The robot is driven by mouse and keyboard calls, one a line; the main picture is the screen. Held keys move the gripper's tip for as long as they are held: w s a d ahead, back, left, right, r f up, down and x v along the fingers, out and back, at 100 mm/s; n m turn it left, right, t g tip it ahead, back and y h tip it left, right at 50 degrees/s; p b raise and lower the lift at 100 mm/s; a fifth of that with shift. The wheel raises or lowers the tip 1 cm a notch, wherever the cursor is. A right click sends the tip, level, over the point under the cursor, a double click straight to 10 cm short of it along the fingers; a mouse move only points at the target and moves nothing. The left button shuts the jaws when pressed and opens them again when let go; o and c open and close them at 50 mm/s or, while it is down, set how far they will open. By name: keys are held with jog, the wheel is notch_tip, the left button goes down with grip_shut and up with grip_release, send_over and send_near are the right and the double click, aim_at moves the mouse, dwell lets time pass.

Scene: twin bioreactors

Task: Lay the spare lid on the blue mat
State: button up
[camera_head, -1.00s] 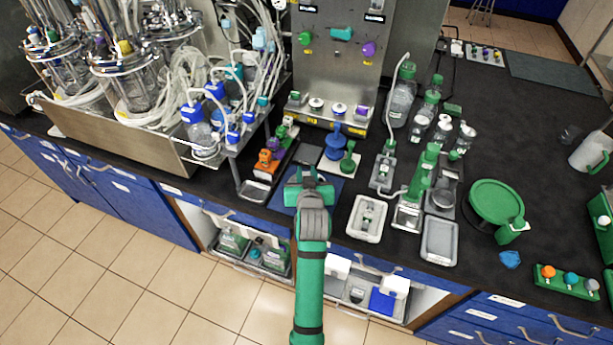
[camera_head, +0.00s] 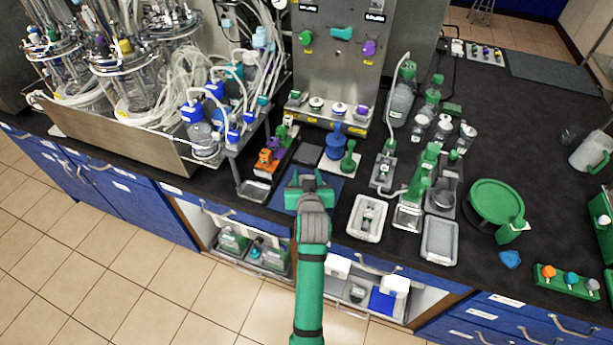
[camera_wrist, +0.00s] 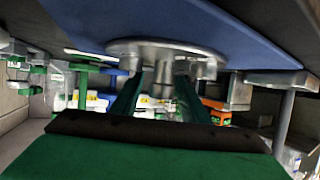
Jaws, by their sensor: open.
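The blue mat (camera_head: 333,187) lies on the black bench near its front edge. My gripper (camera_head: 308,178) is low over the mat and covers much of it in the head view. In the wrist view the blue mat (camera_wrist: 225,22) spans the top of the picture. The spare lid (camera_wrist: 167,47), a silvery disc with short metal fittings, is flat against the mat there. My gripper's two green fingers (camera_wrist: 157,88) are apart, on either side of the lid's middle fittings; contact is unclear. My gripper hides the lid in the head view.
An orange-topped item (camera_head: 267,160) stands left of the mat. A blue piece (camera_head: 337,146) and a green piece (camera_head: 348,160) stand behind it. A white tray (camera_head: 352,232) is to the right. A steel bioreactor tray (camera_head: 110,135) is farther left.

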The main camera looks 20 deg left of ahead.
jog(key=v, duration=1.1)
jog(key=shift+s+d+r, duration=0.1)
jog(key=shift+s+d, duration=0.1)
jog(key=shift+s, duration=0.1)
